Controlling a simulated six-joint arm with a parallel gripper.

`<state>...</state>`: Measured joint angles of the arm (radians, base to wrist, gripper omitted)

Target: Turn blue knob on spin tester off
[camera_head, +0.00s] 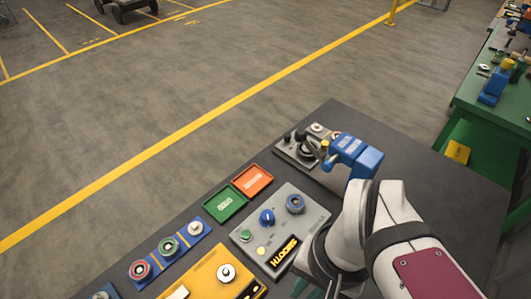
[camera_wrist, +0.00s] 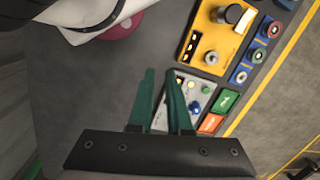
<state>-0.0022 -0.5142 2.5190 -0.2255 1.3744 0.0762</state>
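The grey panel box (camera_head: 310,219), which I take for the spin tester, lies on the dark table. The blue knob's setting is too small to read. In the wrist view the box (camera_wrist: 208,88) and blue knob (camera_wrist: 194,106) show just right of the right finger, which hides part of the box. My gripper (camera_wrist: 160,73) has its two teal fingers apart, with nothing held between them. The head view does not clearly show the fingers.
Green (camera_head: 224,203) and orange (camera_head: 252,180) trays lie beside the box. A yellow box (camera_head: 205,279) and a blue strip of buttons (camera_head: 169,249) are nearby. A blue device (camera_head: 355,155) and a smaller grey panel (camera_head: 297,153) stand behind. The table beyond is clear at right.

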